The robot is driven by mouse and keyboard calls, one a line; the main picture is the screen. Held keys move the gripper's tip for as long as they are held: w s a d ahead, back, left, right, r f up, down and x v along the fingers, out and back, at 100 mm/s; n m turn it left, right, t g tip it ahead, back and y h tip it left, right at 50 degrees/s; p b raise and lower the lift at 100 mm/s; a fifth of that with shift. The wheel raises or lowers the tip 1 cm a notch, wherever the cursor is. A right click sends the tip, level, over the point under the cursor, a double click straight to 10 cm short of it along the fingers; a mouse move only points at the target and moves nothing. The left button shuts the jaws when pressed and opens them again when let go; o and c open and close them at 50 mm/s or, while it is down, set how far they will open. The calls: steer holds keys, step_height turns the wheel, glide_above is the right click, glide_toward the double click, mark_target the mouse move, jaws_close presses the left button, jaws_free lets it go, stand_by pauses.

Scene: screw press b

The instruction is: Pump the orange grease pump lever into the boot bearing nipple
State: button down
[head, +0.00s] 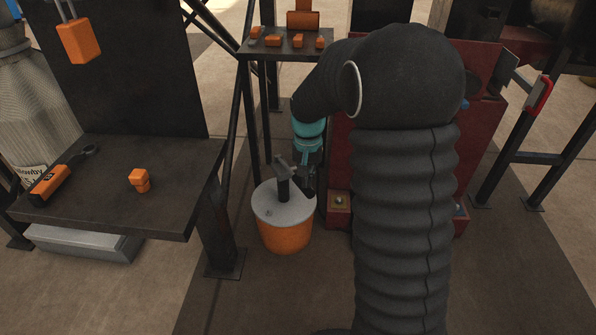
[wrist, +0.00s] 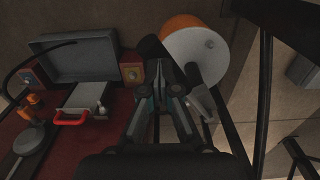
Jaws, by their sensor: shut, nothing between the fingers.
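The grease pump is an orange bucket (head: 285,236) with a grey lid, standing on the floor; it also shows in the wrist view (wrist: 182,22). A dark upright post with a grey-black lever head (head: 284,168) rises from the lid. My gripper (head: 308,188) is beside the post on its right, low over the lid's edge. In the wrist view my gripper (wrist: 166,72) is shut and empty, its fingers pointing toward the bucket. I cannot tell whether it touches the lever. I cannot make out the boot bearing nipple for sure.
A red press frame (head: 345,160) with small yellow-plated blocks (head: 339,202) stands right of the bucket. A dark bench (head: 110,205) holding an orange tool is on the left. A dark shelf (head: 290,46) with orange blocks stands behind. Thin dark posts rise behind the bucket.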

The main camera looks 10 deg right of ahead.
mark_target(308, 191)
steer(key=shift+s+d+f+b, duration=0.1)
steer(key=shift+s+f+b, duration=0.1)
steer(key=shift+f+b, duration=0.6)
steer(key=shift+s+f+b, duration=0.2)
steer(key=shift+f+b, duration=0.15)
steer(key=shift+f, duration=0.7)
steer(key=w+r+p, duration=0.4)
steer(key=r+p, duration=0.5)
steer(key=r, duration=0.1)
steer(key=shift+w+a+r, duration=0.15)
steer(key=shift+a+r, duration=0.05)
steer(key=shift+a, duration=0.25)
step_height(308, 191, up, 7)
steer(key=p, duration=0.3)
steer(key=shift+p, duration=0.35)
